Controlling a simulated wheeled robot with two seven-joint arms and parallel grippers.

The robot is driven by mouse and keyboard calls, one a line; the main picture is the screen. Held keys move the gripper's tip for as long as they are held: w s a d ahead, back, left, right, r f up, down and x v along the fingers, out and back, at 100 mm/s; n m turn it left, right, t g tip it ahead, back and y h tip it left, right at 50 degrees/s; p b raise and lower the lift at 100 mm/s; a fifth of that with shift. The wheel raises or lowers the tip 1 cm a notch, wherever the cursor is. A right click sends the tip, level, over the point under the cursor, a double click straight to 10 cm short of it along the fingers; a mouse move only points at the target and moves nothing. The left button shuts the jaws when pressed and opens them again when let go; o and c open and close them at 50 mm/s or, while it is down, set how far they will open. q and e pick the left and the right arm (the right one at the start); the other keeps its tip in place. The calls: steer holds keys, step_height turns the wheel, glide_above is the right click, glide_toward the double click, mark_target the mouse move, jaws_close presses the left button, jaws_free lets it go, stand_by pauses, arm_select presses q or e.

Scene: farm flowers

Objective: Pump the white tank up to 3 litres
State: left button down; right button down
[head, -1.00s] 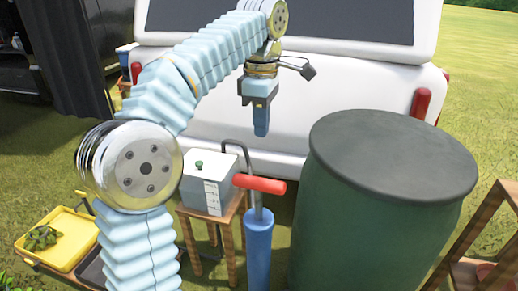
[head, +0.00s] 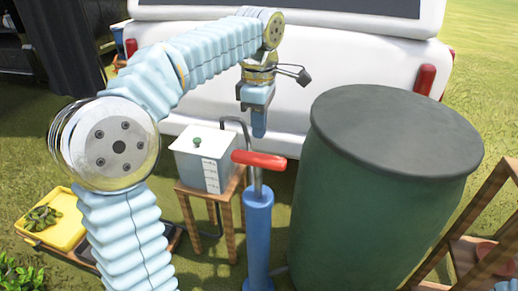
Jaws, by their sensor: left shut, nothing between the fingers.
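The white tank (head: 203,158) is a small box with a green knob on its lid and a marked scale on its front. It stands on a wooden stool (head: 228,196). No liquid level can be made out. The blue hand pump (head: 258,232) stands upright in front and to the right of the tank, with a red crossbar handle (head: 259,160) on a grey rod. My left gripper (head: 259,131) points down, shut and empty, above and close to the handle. Whether it touches the handle cannot be told. My right gripper is not in view.
A large green barrel (head: 380,200) with a dark lid stands close on the right. A white vehicle (head: 330,95) is behind. A yellow tray (head: 62,228) with a plant is at the left, and a wooden rack (head: 482,235) is at the right edge. A dark hose (head: 243,128) loops behind the pump.

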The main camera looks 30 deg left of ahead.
mark_target(259, 156)
arm_select(q)
steer(key=shift+f+b, duration=0.3)
steer(key=shift+f, duration=2.5)
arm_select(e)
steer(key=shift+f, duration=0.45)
